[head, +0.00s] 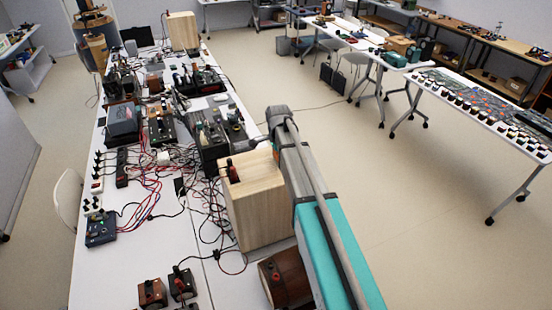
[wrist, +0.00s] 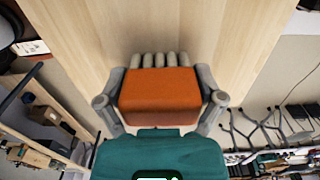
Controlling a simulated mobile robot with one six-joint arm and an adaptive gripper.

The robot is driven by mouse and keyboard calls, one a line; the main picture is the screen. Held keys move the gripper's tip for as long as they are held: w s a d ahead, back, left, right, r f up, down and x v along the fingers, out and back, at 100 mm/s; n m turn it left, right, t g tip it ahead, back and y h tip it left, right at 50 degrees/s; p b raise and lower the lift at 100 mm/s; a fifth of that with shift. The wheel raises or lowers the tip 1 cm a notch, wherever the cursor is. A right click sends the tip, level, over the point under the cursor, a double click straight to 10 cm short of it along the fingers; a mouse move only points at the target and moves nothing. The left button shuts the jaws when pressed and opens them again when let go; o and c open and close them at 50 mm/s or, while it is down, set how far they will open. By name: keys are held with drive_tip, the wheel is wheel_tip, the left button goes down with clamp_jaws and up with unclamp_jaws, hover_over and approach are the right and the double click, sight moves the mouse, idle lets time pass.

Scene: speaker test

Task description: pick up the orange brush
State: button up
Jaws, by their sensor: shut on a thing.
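The orange brush (wrist: 160,90) shows in the wrist view as an orange block with a row of grey, rounded prongs on its far side. My gripper (wrist: 160,100) is shut on it, with one grey finger against each side. A pale wooden surface fills the view behind the brush; I cannot tell whether the brush touches it. In the head view my gripper (head: 262,143) is at the upper part of the pale wooden box (head: 258,208), and the brush is not clearly visible there.
The long white table (head: 120,275) is crowded with electronic devices and tangled cables (head: 150,185). A brown wooden speaker (head: 285,280) stands close to my arm. A second pale box (head: 182,32) is at the far end. The floor (head: 420,240) to the right is clear.

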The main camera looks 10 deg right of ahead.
drive_tip(key=shift+r, duration=0.25)
drive_tip(key=shift+c, duration=0.4)
drive_tip(key=shift+r+p, duration=0.95)
drive_tip(key=shift+p, duration=0.15)
drive_tip(key=shift+s+d+r+p, duration=0.35)
drive_tip(key=shift+s+r+p, duration=1.4)
drive_tip(key=shift+s, duration=0.55)
drive_tip(key=shift+s+d+r+p, duration=0.35)
drive_tip(key=shift+s+r+p, duration=1.4)
drive_tip(key=shift+s, duration=0.55)
drive_tip(key=shift+s+d+r+p, duration=0.35)
drive_tip(key=shift+s+r+p, duration=1.4)
drive_tip(key=shift+s, duration=0.55)
drive_tip(key=o, duration=0.7)
drive_tip(key=c, duration=0.5)
drive_tip(key=shift+c, duration=0.2)
